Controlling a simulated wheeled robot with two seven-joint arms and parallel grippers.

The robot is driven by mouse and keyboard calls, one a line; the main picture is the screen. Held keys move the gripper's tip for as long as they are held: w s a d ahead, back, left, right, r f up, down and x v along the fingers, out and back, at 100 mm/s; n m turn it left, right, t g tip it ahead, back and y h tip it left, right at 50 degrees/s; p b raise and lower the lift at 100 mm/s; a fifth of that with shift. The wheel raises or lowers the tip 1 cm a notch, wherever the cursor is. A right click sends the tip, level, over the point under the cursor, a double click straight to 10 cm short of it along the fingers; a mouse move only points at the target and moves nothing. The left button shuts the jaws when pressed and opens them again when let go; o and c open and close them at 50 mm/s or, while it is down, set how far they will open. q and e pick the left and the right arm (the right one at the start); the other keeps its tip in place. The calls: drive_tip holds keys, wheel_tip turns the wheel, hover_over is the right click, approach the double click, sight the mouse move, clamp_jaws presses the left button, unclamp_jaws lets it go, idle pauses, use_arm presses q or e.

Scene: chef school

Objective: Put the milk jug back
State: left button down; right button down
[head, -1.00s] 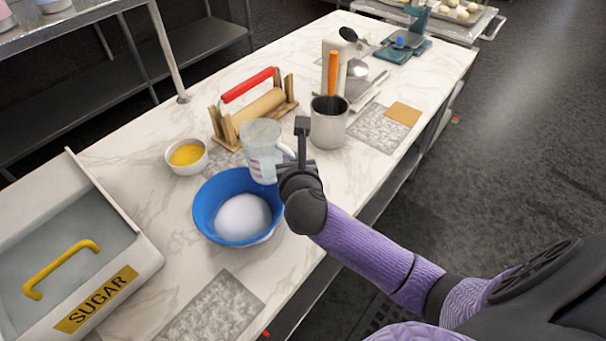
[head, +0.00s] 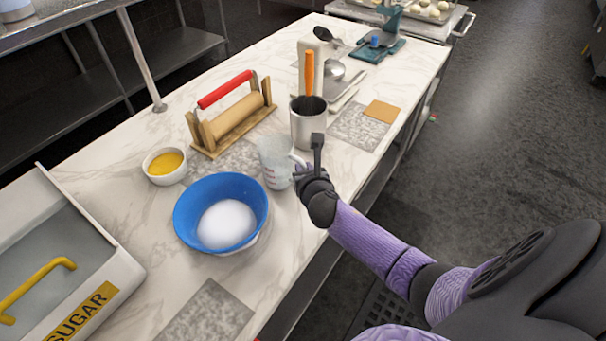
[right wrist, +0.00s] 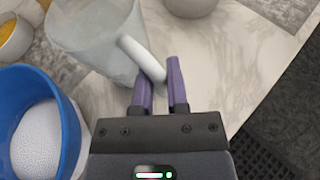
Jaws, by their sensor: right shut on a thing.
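The milk jug (head: 273,163) is a translucent measuring jug with a white handle. It is upright, between the blue bowl and the metal canister, low over or on the marble counter; I cannot tell if it touches. My right gripper (head: 301,170) is shut on the jug's handle. In the right wrist view the two purple fingers of the right gripper (right wrist: 160,88) hold the lower end of the handle, and the jug (right wrist: 100,40) fills the upper left. My left gripper is not in view.
A blue bowl (head: 258,205) of white powder stands left of the jug. A metal canister (head: 308,130) with an orange-handled tool is behind it. A rolling pin on a wooden stand (head: 238,128), a small bowl (head: 164,176) and a sugar bin (head: 108,262) are also on the counter.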

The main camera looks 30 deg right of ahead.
drive_tip(key=c, duration=0.7)
unclamp_jaws()
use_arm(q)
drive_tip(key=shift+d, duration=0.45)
use_arm(e)
drive_tip(key=shift+o, duration=0.3)
drive_tip(key=shift+r, duration=0.15)
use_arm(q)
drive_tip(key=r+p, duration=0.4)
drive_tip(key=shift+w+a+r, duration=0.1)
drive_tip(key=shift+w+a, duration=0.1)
use_arm(e)
drive_tip(key=v, duration=1.2)
